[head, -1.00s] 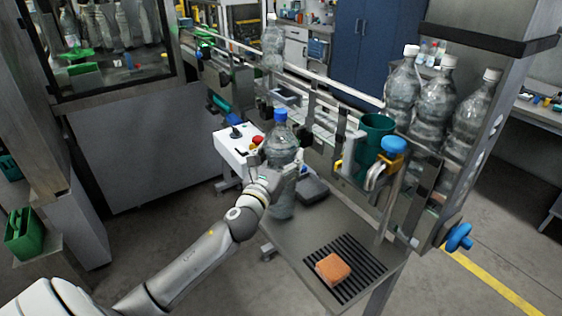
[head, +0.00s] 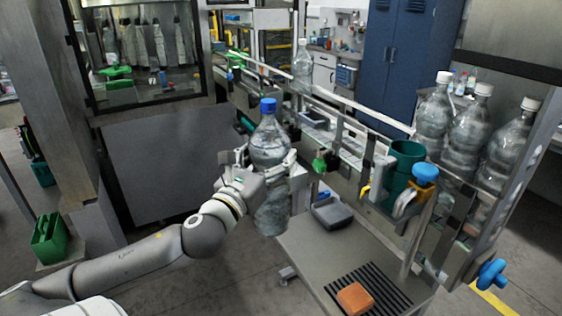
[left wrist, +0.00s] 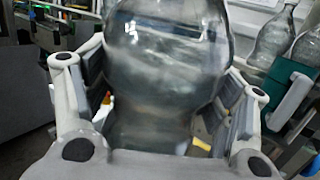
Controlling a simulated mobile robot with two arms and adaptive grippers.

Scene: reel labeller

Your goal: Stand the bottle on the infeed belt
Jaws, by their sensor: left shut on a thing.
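A clear bottle with a blue cap (head: 269,145) is held upright in my left gripper (head: 268,172), in front of the belt. In the left wrist view the bottle (left wrist: 165,60) fills the middle, between the two padded fingers of my left gripper (left wrist: 165,105). The infeed belt (head: 340,150) runs behind its guard rails, from the right front toward the back left. A clear bottle with a white cap (head: 302,66) stands farther back along it. Several white-capped bottles (head: 433,113) stand at the right end. The held bottle is apart from the belt surface. My right gripper is not in view.
A steel side table (head: 310,262) carries an orange sponge (head: 355,298) on a black grate and a dark grey box (head: 333,212). A green cup (head: 404,165) and a blue knob (head: 425,173) sit at the rail. A glass-fronted machine (head: 150,150) stands at the left.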

